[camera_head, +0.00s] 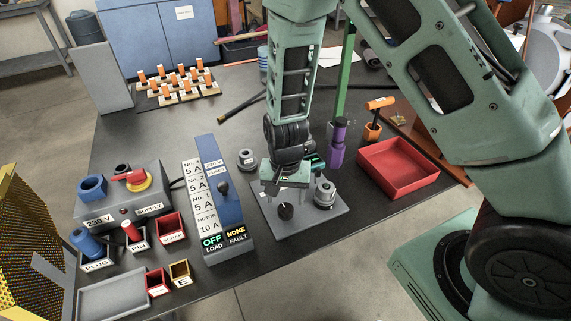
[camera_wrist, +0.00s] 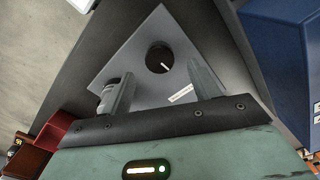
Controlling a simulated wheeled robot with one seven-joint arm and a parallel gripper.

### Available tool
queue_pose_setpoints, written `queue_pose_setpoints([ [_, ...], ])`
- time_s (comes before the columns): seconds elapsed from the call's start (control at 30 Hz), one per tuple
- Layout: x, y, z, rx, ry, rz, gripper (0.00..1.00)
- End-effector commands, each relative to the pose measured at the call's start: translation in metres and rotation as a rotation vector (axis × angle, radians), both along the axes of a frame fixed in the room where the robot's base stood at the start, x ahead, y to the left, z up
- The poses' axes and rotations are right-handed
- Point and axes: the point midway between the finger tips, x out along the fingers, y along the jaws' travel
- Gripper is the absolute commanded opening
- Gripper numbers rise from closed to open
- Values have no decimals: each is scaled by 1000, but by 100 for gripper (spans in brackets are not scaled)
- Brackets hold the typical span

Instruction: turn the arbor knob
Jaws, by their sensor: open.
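A black round knob (camera_head: 285,211) with a pale pointer line stands on a grey plate (camera_head: 315,224) near the front of the dark table; it looks like the arbor knob. In the wrist view the knob (camera_wrist: 159,58) shows just beyond my fingertips, roughly between them, with its pointer line toward the lower right. A white label (camera_wrist: 181,94) lies beside it, its text too small to read. My gripper (camera_head: 285,186) is open and empty above the plate. Its two fingers also show in the wrist view (camera_wrist: 162,68), apart from the knob.
A blue fuse panel (camera_head: 226,205) stands to the left, a red tray (camera_head: 398,168) to the right. The table's front edge is near.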

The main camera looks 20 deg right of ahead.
Motion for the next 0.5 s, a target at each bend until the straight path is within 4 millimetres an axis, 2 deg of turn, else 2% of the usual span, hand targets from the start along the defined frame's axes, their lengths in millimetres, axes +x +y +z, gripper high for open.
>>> queue_pose_setpoints([
  [0.03,1,1,16,1,-5,2,61],
  [0.3,0,1,79,2,-5,1,61],
  [0.5,0,1,112,1,-2,0,61],
])
